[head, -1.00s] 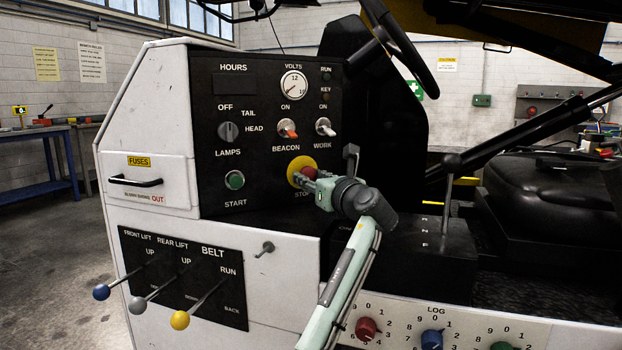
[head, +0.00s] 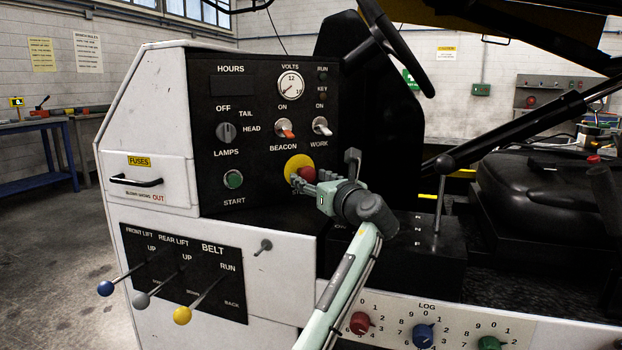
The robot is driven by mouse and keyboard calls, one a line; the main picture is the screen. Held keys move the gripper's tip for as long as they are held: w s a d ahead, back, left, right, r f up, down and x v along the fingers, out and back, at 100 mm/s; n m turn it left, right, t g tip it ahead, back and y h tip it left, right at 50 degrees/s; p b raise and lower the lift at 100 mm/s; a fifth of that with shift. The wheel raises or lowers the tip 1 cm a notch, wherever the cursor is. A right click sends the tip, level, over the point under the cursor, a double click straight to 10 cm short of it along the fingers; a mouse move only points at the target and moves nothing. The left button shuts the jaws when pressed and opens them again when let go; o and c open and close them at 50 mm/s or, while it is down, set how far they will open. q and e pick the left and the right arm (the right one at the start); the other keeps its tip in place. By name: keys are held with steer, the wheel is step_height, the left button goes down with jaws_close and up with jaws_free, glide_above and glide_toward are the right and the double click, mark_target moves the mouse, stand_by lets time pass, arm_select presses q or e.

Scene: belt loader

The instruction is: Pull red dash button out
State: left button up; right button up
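The red dash button (head: 308,173) sits on a round yellow plate (head: 292,164) on the black dash panel, below the BEACON and WORK switches. My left gripper (head: 297,182) is in front of the lower part of the button, its fingers pointing left towards the panel. The fingers cover the button's lower edge and the label below it. I cannot tell whether they touch the button or how far apart they are. My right gripper is not in view.
The green START button (head: 233,179) and lamp knob (head: 226,132) are to the left. A black lever (head: 352,160) stands just right of the button. The steering wheel (head: 398,50) is above right. Belt levers (head: 182,315) stick out at lower left.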

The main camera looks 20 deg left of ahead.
arm_select(q)
steer(key=shift+a, duration=0.1)
steer(key=v, duration=1.2)
